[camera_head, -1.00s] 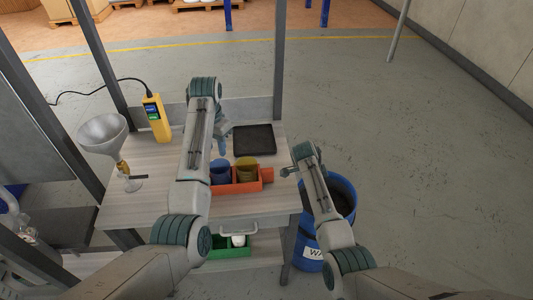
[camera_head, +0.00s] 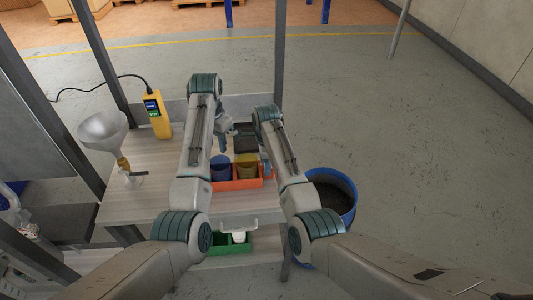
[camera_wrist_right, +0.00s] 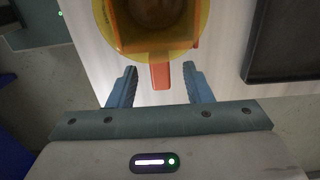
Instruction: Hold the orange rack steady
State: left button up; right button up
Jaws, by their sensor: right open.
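The orange rack (camera_head: 235,185) sits on the table and holds a blue cup (camera_head: 221,168) and a yellow cup (camera_head: 246,168). In the right wrist view the yellow cup (camera_wrist_right: 155,50) sits in the rack's end, and an orange handle tab (camera_wrist_right: 160,78) sticks out toward my gripper. My right gripper (camera_wrist_right: 159,72) is open, with one finger on each side of the tab and gaps between. In the head view it is mostly hidden by its arm. My left gripper (camera_head: 222,140) is just behind the blue cup; its fingers are too small to judge.
A funnel (camera_head: 104,132) and a yellow handheld device (camera_head: 157,117) stand at left. A blue barrel (camera_head: 345,190) stands right of the table. A green bin (camera_head: 212,243) is below.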

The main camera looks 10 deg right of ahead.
jog(key=shift+f, duration=2.55)
grip_shut()
